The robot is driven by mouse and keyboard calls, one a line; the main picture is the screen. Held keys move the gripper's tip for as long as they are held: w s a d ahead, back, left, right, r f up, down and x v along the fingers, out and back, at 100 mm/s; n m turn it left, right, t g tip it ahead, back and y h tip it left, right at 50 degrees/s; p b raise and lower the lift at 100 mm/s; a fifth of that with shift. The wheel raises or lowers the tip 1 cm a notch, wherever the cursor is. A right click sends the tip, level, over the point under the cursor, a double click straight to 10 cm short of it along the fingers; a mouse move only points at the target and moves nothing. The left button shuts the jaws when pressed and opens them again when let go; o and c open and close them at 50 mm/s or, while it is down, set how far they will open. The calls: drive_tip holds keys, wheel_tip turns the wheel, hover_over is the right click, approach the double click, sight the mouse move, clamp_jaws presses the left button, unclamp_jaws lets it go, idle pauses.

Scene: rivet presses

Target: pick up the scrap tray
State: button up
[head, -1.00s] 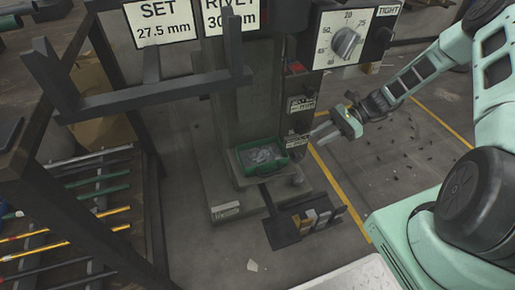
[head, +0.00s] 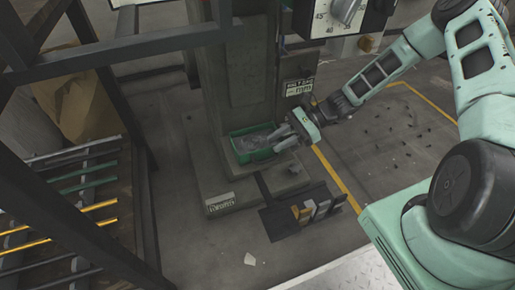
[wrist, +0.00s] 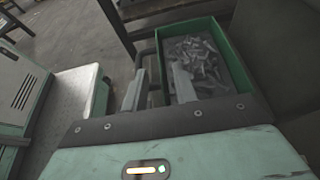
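The scrap tray (head: 259,155) is a green open box holding loose grey metal scrap. It sits on the low ledge of the press base in the head view. My gripper (head: 282,138) is at the tray's right end, with its fingers pointing left. In the wrist view the tray (wrist: 237,60) lies ahead and to the right. There my gripper (wrist: 157,88) shows two separated fingers, one over the tray's inside and one outside its near left wall. The gripper looks open. I cannot tell whether either finger touches the wall.
The press column (head: 250,80) rises right behind the tray. A dark rack with rods (head: 75,205) stands at the left. A low black holder with small blocks (head: 300,212) is in front of the base. Open floor with a yellow line (head: 338,180) lies to the right.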

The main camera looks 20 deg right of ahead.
sight(259, 147)
drive_tip(key=shift+b+x, duration=0.85)
drive_tip(key=shift+x, duration=1.15)
drive_tip(key=shift+r, duration=0.15)
clamp_jaws()
